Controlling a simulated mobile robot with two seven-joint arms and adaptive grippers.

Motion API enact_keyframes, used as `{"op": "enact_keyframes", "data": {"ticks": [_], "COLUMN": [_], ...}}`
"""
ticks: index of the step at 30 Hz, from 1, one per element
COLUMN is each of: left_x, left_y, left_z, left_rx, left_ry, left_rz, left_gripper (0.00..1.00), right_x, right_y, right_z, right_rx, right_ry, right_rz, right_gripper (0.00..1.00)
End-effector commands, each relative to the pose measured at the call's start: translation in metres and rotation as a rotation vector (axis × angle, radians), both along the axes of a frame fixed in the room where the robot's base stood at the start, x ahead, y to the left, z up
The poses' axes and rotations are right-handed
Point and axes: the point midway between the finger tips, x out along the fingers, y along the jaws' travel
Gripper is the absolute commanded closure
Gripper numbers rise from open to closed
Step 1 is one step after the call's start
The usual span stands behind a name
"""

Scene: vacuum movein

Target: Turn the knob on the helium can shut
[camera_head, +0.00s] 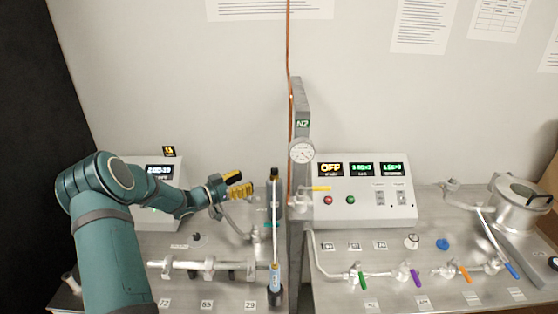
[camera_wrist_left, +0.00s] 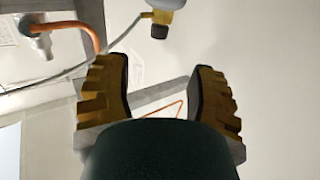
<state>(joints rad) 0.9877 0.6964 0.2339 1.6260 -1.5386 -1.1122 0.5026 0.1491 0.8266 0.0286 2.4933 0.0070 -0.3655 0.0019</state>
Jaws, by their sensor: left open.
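My left gripper (camera_head: 240,185) is open and empty, with yellow ridged fingers, above the left part of the bench. In the left wrist view, my left gripper (camera_wrist_left: 160,85) shows its two fingers wide apart with nothing between them. I cannot clearly identify the helium can or its knob. A slim blue-labelled cylinder with a long thin wand (camera_head: 275,276) stands to the right of and below the gripper, apart from it. In the wrist view a pale and yellow fitting with a dark end (camera_wrist_left: 160,30) shows above the fingers, apart from them. My right gripper is out of view.
A grey post with a round gauge (camera_head: 301,152) divides the metal bench. A control box (camera_head: 363,192) stands right of it, with coloured valve handles in front. A display box (camera_head: 150,170) is partly behind my left arm. A metal pipe (camera_head: 205,265) crosses the front left.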

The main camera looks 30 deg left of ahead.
Motion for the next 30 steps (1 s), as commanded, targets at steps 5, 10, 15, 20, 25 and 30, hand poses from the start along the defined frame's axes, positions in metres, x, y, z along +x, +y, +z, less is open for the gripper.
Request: {"op": "enact_keyframes", "data": {"ticks": [5, 10, 15, 20, 25, 30], "left_x": [0.01, 0.037, 0.068, 0.095, 0.114, 0.123], "left_y": [-0.006, -0.019, -0.033, -0.045, -0.054, -0.057], "left_z": [-0.001, -0.001, 0.0, -0.001, -0.001, -0.001], "left_rx": [-0.001, -0.001, -0.001, 0.0, 0.0, 0.001], "left_ry": [0.002, 0.002, 0.0, 0.001, 0.001, 0.002], "left_rz": [-0.01, -0.011, -0.01, -0.009, -0.008, -0.006], "left_gripper": [0.43, 0.43, 0.43, 0.43, 0.43, 0.43], "right_x": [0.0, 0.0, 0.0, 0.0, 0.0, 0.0], "right_y": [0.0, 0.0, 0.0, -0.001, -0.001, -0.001], "right_z": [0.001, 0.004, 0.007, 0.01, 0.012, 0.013], "right_rx": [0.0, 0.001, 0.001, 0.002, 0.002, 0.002], "right_ry": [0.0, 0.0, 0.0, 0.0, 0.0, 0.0], "right_rz": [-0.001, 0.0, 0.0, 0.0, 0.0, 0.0], "right_gripper": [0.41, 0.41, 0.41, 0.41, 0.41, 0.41]}}
